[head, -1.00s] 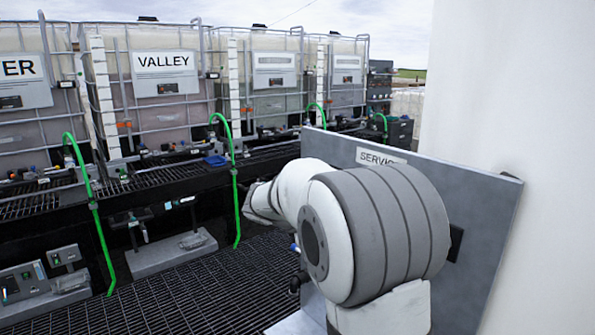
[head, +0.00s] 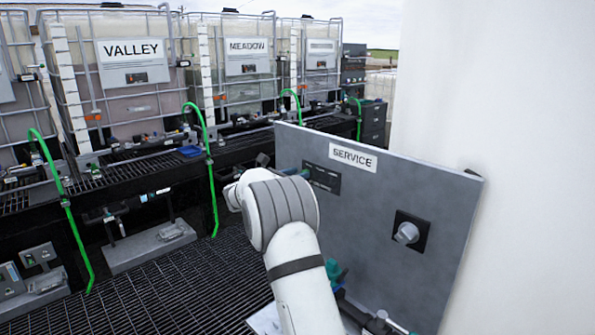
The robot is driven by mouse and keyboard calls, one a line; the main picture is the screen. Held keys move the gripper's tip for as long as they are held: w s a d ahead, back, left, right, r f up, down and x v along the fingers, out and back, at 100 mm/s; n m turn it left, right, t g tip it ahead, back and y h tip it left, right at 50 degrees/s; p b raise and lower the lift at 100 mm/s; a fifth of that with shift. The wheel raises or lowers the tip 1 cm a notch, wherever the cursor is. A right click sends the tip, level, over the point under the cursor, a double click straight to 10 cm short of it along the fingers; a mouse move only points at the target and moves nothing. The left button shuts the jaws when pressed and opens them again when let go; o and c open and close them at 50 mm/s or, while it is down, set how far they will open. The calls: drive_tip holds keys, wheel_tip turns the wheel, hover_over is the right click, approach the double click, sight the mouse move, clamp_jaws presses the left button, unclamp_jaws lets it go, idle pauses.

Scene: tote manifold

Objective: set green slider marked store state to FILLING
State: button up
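I cannot make out a slider marked store state in the head view. Small grey control boxes (head: 40,256) with tiny green details stand at the lower left, too small to read. My white and grey arm rises from the bottom middle and bends to the left in front of the grey SERVICE panel (head: 400,185). My gripper does not show. A teal-green part (head: 333,270) shows beside my arm low at the panel, partly hidden; I cannot tell what it is.
Caged tanks labelled VALLEY (head: 130,62) and MEADOW (head: 248,58) stand along a black bench with green hoses (head: 209,165). The panel carries a grey knob (head: 407,233) and a dark display (head: 321,178). Open grating (head: 180,290) lies at left; a white wall stands at right.

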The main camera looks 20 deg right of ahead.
drive_tip(key=shift+w+d, duration=0.2)
drive_tip(key=shift+d, duration=0.5)
clamp_jaws()
